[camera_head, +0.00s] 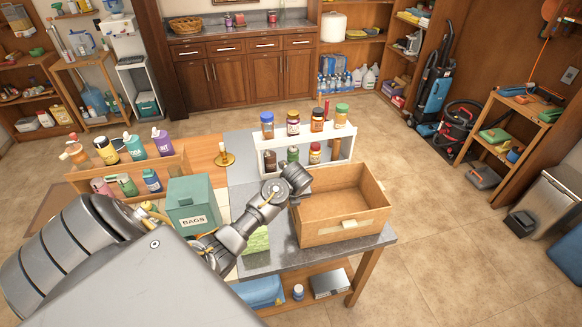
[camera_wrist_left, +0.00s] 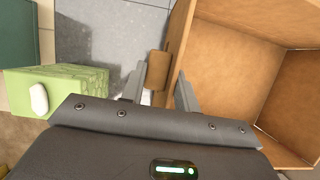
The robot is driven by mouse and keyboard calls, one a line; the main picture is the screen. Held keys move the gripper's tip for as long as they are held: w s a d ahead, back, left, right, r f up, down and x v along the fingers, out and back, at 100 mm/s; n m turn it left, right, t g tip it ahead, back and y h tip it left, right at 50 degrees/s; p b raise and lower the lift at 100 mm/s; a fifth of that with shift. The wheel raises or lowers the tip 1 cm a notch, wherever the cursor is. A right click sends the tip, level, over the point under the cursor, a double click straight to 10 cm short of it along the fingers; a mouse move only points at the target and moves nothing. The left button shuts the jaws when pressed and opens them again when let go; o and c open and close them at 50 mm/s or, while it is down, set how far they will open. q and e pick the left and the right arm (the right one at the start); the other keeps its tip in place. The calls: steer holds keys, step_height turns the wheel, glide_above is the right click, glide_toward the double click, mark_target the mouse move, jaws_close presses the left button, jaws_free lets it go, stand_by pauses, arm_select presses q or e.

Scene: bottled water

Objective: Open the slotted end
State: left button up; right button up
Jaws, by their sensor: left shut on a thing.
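In the left wrist view, the fingers (camera_wrist_left: 160,88) stand either side of the wall edge and a small brown block (camera_wrist_left: 157,70), shut on this part of the box. The exact contact is hard to tell. My right gripper is not in view.
A green tissue box (camera_wrist_left: 55,90) and a teal BAGS bin (camera_head: 193,204) stand left of the box. A white rack (camera_head: 263,160) with several jars is behind it. A wooden rack (camera_head: 170,165) of bottles is farther left.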

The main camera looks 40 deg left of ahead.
arm_select(q)
jaws_close()
steer(key=shift+w+d+r+g+y, duration=0.15)
steer(key=shift+w+d+g+y, duration=0.15)
steer(key=shift+w+d+g, duration=0.25)
steer(key=w+d+f+m+g+y+b, duration=0.1)
steer(key=w+d+g+y+b, duration=0.1)
steer(key=w+d+g+b, duration=0.1)
steer(key=shift+w+d+f+y, duration=0.35)
steer(key=shift+w+d, duration=0.35)
steer(key=shift+w, duration=0.55)
steer(key=shift+w+d+f, duration=0.15)
